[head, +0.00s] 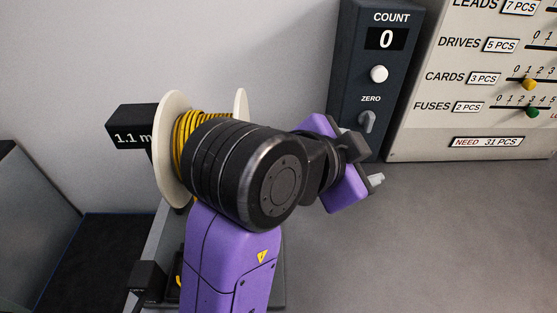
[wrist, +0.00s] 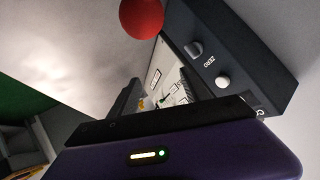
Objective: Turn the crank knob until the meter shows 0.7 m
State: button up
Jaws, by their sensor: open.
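The meter (head: 133,138) in the head view is a black box reading 1.1 m, left of the spool of yellow cable (head: 188,128). A round red knob (wrist: 141,16), which looks like the crank knob, is at the top edge of the wrist view. In the head view it does not show; my arm covers the middle of the scene. My gripper (head: 362,172) is right of the spool, in front of the count box. Its fingers also show in the wrist view (wrist: 160,92), open and empty, with the red knob outside the gap between them.
A dark count box (head: 378,80) reading 0, with a white button and a ZERO switch, stands against the wall. Right of it is a pale slider panel (head: 470,125) reading NEED 31 PCS. The grey worktop (head: 450,240) at lower right is clear.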

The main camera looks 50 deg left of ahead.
jog(key=s+a+r+m+g, duration=0.2)
jog(key=s+a+g, duration=0.1)
jog(key=s, duration=0.3)
jog(key=s+a+r+m+g, duration=0.1)
jog(key=s+a+g, duration=0.1)
jog(key=s, duration=0.4)
jog(key=shift+x, duration=3.55)
jog(key=shift+s+f, duration=0.1)
jog(key=shift+s, duration=0.1)
grip_shut()
jog(key=shift+w+a+f+b, duration=0.3)
jog(key=shift+f+b, duration=0.1)
jog(key=shift+f, duration=0.15)
jog(key=shift+w+a+f+b, duration=0.2)
jog(key=shift+a+f+b, duration=0.15)
jog(key=shift+f, duration=0.2)
